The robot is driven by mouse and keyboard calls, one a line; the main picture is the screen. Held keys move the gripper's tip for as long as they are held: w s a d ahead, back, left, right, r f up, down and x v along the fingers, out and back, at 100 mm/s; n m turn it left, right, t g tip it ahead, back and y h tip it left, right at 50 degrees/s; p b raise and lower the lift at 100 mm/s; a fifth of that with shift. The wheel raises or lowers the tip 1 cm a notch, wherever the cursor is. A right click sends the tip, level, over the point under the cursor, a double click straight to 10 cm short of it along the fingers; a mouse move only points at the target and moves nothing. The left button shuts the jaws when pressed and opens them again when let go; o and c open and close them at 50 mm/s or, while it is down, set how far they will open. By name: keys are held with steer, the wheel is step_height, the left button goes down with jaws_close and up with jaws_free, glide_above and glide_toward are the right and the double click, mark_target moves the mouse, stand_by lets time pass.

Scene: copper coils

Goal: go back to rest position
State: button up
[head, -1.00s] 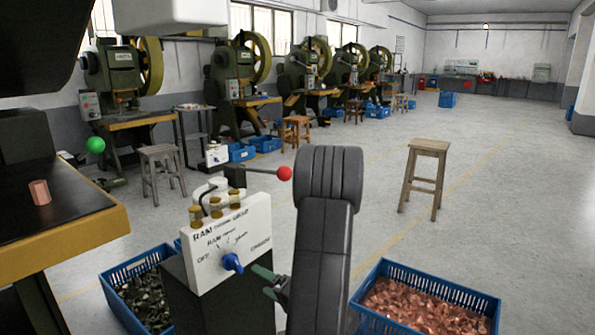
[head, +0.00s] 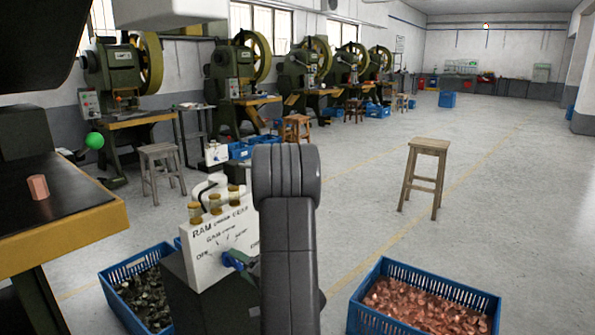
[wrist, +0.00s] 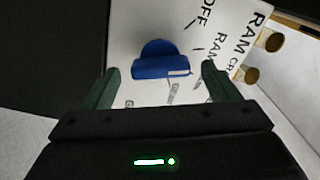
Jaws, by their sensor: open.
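My gripper (wrist: 160,68) is open in the wrist view, its two green fingers spread to either side of a blue knob (wrist: 157,50). The fingers do not appear to touch the knob, but the remaining distance is hard to tell. The knob sits on a white control panel (wrist: 210,20) with lettering such as RAM and OFF. In the head view, the panel (head: 215,235) and knob (head: 230,260) show left of my dark arm.
A blue crate of dark scrap (head: 112,272) stands left of the panel, and a blue crate of copper pieces (head: 440,277) right. A copper piece (head: 38,187) lies on a press table (head: 100,227). A wooden stool (head: 428,147) stands on open floor at right.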

mark_target(239, 265)
steer(key=x, duration=0.3)
steer(key=shift+w+a, duration=0.1)
steer(key=shift+a, duration=0.15)
steer(key=shift+d+f+n+b, duration=0.15)
steer(key=shift+f+n+b, duration=0.1)
steer(key=shift+n+b, duration=0.5)
steer(key=shift+d+n+b, duration=0.1)
steer(key=shift+n+b, duration=0.15)
steer(key=shift+b, duration=0.35)
steer(key=n+b, duration=0.5)
steer(key=shift+n+b, duration=0.4)
steer(key=p+v, duration=0.2)
steer(key=v, duration=0.7)
steer(key=shift+r, duration=0.25)
steer(key=shift+r, duration=0.1)
